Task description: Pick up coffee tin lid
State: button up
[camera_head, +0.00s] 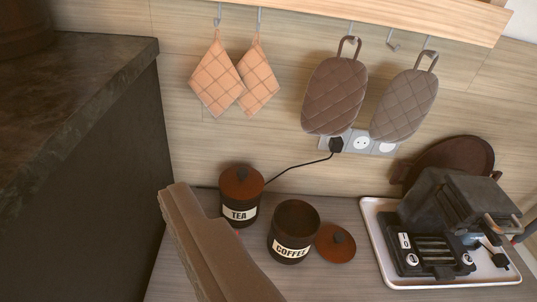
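The coffee tin lid (325,254) is a reddish-brown disc with a dark knob. It is just right of the coffee tin, off its top, low by the counter; whether it touches the tin is unclear. The coffee tin (290,250) is dark, labelled COFFEE, upright and open at the top. My gripper (205,225) shows as a brown, blocky shape from the bottom edge, in front of and left of the coffee tin, apart from the lid in the picture. Its separate fingertips cannot be made out, and nothing is seen held in it.
A lidded TEA tin (240,212) stands left of the coffee tin. At right, a white tray (378,235) holds a dark appliance (450,205). A dark cabinet (90,190) rises at left. Pot holders (335,95) hang on the wall above. Counter is clear below the lid.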

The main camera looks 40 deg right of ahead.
aim_at(336, 244)
jog(key=z, duration=0.35)
jog(key=k, duration=0.95)
jog(key=z, duration=0.75)
jog(key=i, duration=1)
jog(key=u, duration=0.05)
